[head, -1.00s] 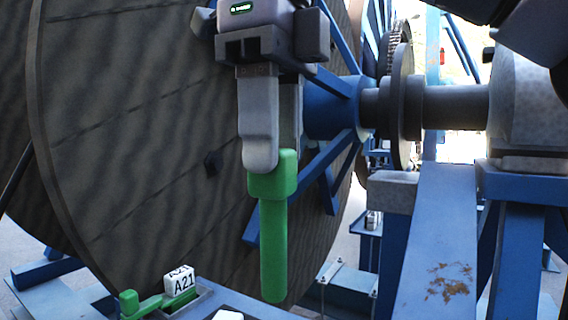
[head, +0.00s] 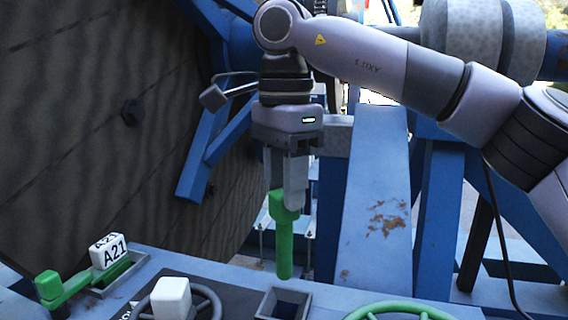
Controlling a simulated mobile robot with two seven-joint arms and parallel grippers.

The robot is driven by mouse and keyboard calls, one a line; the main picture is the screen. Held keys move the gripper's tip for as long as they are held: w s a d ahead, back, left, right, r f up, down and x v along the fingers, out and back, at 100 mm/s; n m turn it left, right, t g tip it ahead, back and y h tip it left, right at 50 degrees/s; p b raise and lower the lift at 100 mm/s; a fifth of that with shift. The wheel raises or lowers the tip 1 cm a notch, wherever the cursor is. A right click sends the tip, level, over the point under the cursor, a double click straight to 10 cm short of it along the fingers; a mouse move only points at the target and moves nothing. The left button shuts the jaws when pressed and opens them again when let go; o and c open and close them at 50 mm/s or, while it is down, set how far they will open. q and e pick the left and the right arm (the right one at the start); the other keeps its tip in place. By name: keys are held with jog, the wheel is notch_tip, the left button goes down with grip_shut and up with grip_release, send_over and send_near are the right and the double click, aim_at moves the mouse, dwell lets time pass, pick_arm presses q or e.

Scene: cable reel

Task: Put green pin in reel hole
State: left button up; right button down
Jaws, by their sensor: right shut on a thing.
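The green pin (head: 285,248) hangs upright, thick head up, in my right gripper (head: 286,198). My right gripper is shut on the pin's head and points down. The pin's lower end shows just above the far edge of a square grey socket (head: 268,306); whether it touches anything I cannot tell. The big dark reel (head: 70,190) fills the left side. A small dark hole (head: 132,112) shows in its face, up and left of the pin, well apart from it. My left gripper is not in view.
A blue console (head: 225,275) runs along the bottom. It carries a green lever (head: 70,290) with a white A21 tag (head: 112,252), a white knob (head: 170,298) and a green ring (head: 400,308). Blue frame beams (head: 372,200) stand right of the pin.

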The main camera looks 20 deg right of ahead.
jog(key=shift+f, duration=0.25)
send_over(286, 273)
jog(key=w, duration=0.1)
jog(key=shift+w+d+f, duration=0.1)
jog(key=shift+f, duration=1.6)
jog(key=shift+w+d+f, duration=0.1)
jog(key=shift+f, duration=1.55)
jog(key=shift+f+b, duration=0.7)
jog(key=shift+f, duration=0.55)
jog(key=shift+f+b, duration=0.8)
jog(key=shift+f, duration=0.1)
jog(key=shift+f+b, duration=1.05)
jog(key=shift+f, duration=0.7)
jog(key=c, duration=0.6)
grip_release()
